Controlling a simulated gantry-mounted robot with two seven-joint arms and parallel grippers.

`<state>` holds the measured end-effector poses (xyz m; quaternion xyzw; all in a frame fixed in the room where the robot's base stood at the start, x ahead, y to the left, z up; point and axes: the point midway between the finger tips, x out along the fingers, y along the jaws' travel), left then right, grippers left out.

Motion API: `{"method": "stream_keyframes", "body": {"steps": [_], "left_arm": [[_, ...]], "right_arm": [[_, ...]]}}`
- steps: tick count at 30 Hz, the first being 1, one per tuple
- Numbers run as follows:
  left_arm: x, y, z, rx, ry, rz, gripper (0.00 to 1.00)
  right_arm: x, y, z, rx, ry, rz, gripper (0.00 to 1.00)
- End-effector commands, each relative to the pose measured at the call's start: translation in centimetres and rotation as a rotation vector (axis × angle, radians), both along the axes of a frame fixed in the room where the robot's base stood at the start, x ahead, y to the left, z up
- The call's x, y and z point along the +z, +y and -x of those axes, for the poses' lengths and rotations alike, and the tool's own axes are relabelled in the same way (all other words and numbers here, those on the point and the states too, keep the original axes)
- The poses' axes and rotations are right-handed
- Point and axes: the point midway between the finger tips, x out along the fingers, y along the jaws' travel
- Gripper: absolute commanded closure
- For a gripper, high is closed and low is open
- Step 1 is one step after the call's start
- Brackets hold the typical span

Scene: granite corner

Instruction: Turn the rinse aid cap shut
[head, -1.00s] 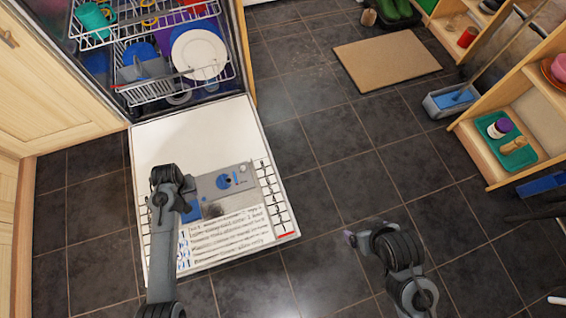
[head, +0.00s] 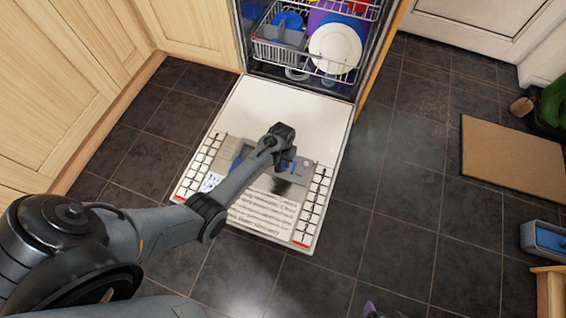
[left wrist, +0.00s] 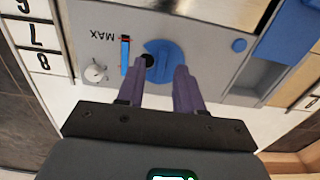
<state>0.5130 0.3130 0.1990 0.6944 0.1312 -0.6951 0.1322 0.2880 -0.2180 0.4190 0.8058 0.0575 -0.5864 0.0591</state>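The rinse aid cap (left wrist: 168,62) is a round blue disc on the grey dispenser panel (left wrist: 218,84). A dark round opening (left wrist: 147,60) shows at its edge, beside a blue strip (left wrist: 125,55) and the "MAX" print. My left gripper (left wrist: 162,76) has its two purple fingers apart, their tips at the near edge of the cap; whether they touch it I cannot tell. In the head view my left gripper (head: 288,150) is over the panel on the open dishwasher door (head: 270,108) and hides the cap. Only a sliver of my right gripper (head: 371,309) shows at the bottom edge.
The dishwasher's lower rack (head: 272,52) holds a white plate (head: 335,48) and other dishes. A brown mat (head: 510,160) and a grey tub with blue inside (head: 545,238) lie at the right. The dark tiled floor beside the door is clear.

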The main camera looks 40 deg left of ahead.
Motion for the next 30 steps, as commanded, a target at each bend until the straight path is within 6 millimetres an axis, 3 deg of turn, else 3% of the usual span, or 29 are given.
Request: {"method": "stream_keyframes", "body": {"steps": [5, 16, 17, 24, 30], "left_arm": [[-1.6, 0.1, 0.0, 0.001, -0.001, 0.0, 0.64], [-1.8, 0.0, 0.0, 0.0, -0.001, 0.0, 0.64], [-1.8, 0.0, 0.0, 0.0, -0.001, 0.0, 0.65], [-1.8, 0.0, 0.0, 0.0, -0.001, 0.0, 1.0], [-1.8, 0.1, 0.0, -0.001, -0.001, 0.0, 1.0]], "right_arm": [[-1.2, -0.2, 0.0, 0.003, 0.0, 0.006, 0.09], [-1.3, -0.4, 0.0, 0.007, -0.001, 0.013, 0.09], [-1.3, -0.4, 0.0, 0.007, -0.001, 0.013, 0.09], [-1.2, -0.3, 0.0, 0.005, -0.001, 0.01, 0.09], [-1.2, -0.2, 0.0, 0.001, -0.002, 0.005, 0.09]]}}
